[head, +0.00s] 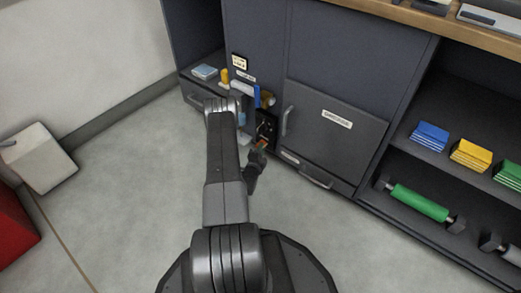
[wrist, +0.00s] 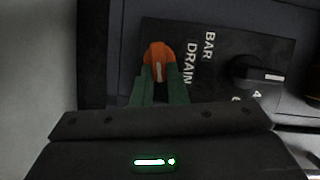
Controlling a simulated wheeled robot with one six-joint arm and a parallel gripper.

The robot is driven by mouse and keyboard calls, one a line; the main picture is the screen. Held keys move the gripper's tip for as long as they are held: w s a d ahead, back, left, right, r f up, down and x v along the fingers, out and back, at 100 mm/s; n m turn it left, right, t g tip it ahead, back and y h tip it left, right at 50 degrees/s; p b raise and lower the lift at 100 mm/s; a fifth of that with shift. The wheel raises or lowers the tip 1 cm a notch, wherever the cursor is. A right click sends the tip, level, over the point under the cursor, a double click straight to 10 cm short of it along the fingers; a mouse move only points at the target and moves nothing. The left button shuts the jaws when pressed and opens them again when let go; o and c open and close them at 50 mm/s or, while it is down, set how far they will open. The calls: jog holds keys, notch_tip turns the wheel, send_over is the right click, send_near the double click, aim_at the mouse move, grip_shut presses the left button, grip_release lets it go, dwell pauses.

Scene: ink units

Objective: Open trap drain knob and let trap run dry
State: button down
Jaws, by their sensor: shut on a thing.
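The drain knob is orange with a pale pointer line. In the wrist view the orange knob (wrist: 158,58) sits on a dark panel (wrist: 210,40) beside the lettering "BAR" and "DRAIN". My gripper (wrist: 160,80) has its green fingers shut on the knob, one on each side. The pale line on the knob runs along the fingers. In the head view my gripper (head: 262,146) is at the front of the dark cabinet, low down, and the knob is too small to make out clearly. The trap's contents are not visible.
A grey door (head: 335,135) with a handle is to the right in the head view. Shelves hold a green roller (head: 418,203) and colored packs.

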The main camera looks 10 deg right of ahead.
jog(key=shift+s+f+m+t, duration=0.1)
jog(key=shift+f+m+t, duration=0.25)
jog(key=shift+m, duration=0.55)
jog(key=c, duration=1.4)
grip_release()
jog(key=shift+c, duration=0.2)
jog(key=shift+r, duration=0.1)
jog(key=p+v, duration=0.4)
jog(key=v, duration=0.9)
jog(key=shift+s+a+f, duration=0.2)
jog(key=shift+s+a, duration=0.05)
jog(key=shift+s, duration=0.05)
jog(key=shift+w, duration=0.1)
